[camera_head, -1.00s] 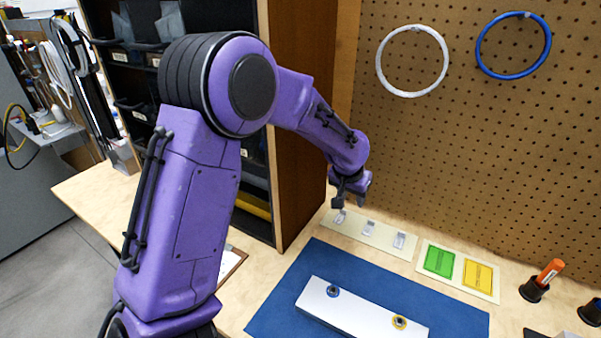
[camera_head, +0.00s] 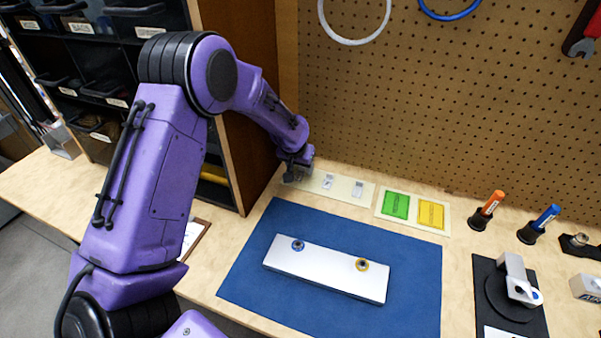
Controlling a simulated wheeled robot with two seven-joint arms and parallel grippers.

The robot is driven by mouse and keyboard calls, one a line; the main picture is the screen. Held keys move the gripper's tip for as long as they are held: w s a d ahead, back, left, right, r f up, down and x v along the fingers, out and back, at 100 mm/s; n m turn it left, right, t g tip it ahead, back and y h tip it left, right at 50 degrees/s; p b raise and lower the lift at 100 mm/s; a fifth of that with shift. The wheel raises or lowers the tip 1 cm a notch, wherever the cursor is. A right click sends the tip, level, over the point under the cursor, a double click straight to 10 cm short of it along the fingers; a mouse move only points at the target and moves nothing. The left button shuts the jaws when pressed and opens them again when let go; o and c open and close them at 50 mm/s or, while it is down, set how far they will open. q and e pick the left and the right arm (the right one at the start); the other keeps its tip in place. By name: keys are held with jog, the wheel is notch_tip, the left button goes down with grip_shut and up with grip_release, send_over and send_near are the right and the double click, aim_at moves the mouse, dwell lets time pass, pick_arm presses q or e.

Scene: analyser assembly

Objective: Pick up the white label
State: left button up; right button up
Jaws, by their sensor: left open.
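A cream strip (camera_head: 343,193) lies at the back of the bench, below the pegboard. Two small white labels show on it: a left one (camera_head: 327,182) and a right one (camera_head: 358,189). My left gripper (camera_head: 295,178) is at the strip's left end, pointing down, with its jaws open. It covers the spot where a third white label showed earlier, so I cannot see that label clearly or tell whether the fingers touch it. My right gripper is not in view.
A white panel (camera_head: 325,272) with a blue and a yellow ring fitting lies on the blue mat (camera_head: 400,318). Green (camera_head: 396,204) and yellow (camera_head: 431,213) labels lie right of the strip. Orange (camera_head: 493,202) and blue (camera_head: 546,216) tools stand in holders. A wooden cabinet (camera_head: 238,150) rises close behind my left arm.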

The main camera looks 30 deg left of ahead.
pick_arm(q)
grip_shut()
jog(key=shift+r, duration=0.1)
